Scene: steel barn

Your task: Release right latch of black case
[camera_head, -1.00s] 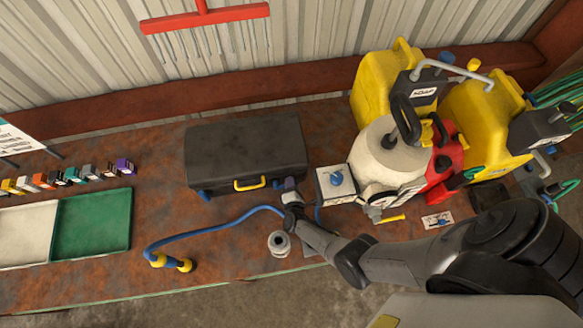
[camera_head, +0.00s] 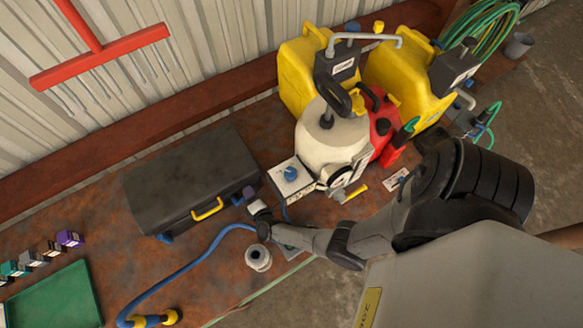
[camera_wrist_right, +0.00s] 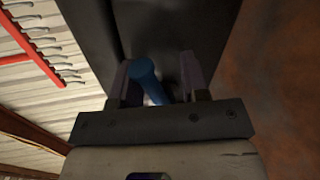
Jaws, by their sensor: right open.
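The black case (camera_head: 185,178) lies shut on the rusty bench, with a yellow handle (camera_head: 207,209) on its front. Its left blue latch (camera_head: 164,238) shows at the front left. My right gripper (camera_head: 248,196) is at the case's front right corner and mostly hides the right latch in the head view. In the right wrist view, the blue right latch (camera_wrist_right: 148,80) stands between the two open fingers of my right gripper (camera_wrist_right: 158,82), in front of the dark case wall (camera_wrist_right: 160,25). Contact with the fingers cannot be told. My left gripper is not in view.
A white box with a blue knob (camera_head: 291,178) and a cream tank (camera_head: 330,140) stand close right of the gripper. Yellow containers (camera_head: 405,85) are behind. A blue hose (camera_head: 195,262) and a small pale cylinder (camera_head: 258,257) lie in front. A green tray (camera_head: 55,300) is at left.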

